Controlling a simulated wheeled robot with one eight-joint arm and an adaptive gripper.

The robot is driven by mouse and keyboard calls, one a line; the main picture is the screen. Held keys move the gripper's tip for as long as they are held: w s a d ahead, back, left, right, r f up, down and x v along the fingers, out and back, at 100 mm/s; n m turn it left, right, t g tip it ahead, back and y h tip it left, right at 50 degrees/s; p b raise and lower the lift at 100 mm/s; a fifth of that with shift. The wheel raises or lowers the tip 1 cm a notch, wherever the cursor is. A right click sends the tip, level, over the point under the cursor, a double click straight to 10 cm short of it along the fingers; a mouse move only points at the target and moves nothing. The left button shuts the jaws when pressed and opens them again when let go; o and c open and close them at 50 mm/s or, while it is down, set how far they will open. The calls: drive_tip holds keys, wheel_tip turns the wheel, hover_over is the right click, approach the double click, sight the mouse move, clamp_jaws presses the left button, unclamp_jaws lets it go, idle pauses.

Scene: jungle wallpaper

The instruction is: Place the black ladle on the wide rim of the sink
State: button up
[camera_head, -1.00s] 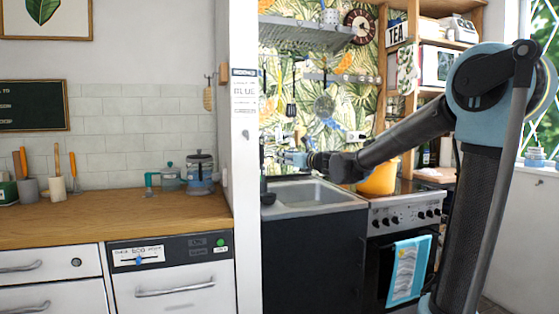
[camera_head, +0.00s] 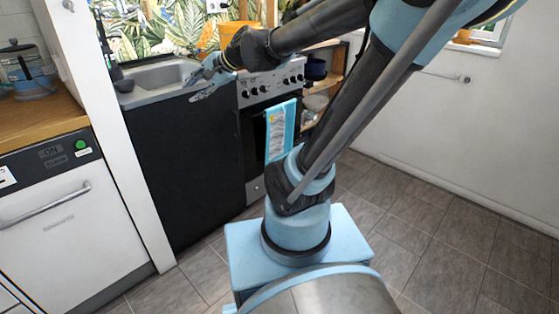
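The sink (camera_head: 150,74) is a grey metal basin with a wide flat rim, set on a black cabinet at the upper left. A slim dark upright item with a rounded lower end (camera_head: 123,84) is at the sink's left edge; it may be the black ladle, but it is too small to tell. My gripper (camera_head: 195,89) is over the front right part of the sink, near its rim. Its two fingers point left and look spread apart, with nothing visible between them. The arm hides part of the area behind it.
A stove (camera_head: 270,88) with a blue towel (camera_head: 280,130) stands right of the sink. A yellow-orange pot (camera_head: 232,32) is on it, partly behind my arm. A white post (camera_head: 90,110) and wooden counter (camera_head: 38,118) are at left. The tiled floor (camera_head: 430,225) at right is clear.

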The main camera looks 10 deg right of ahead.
drive_tip(key=s+d+f+n+g+h, duration=0.2)
drive_tip(key=s+d+f+n+h, duration=0.2)
drive_tip(key=s+d+f, duration=0.5)
drive_tip(key=s+d+f+n+g+h, duration=0.1)
drive_tip(key=s+d+f+n+h, duration=0.4)
drive_tip(key=s+d+f, duration=0.5)
drive_tip(key=d, duration=0.4)
drive_tip(key=shift+s+g, duration=0.25)
drive_tip(key=shift+g, duration=0.15)
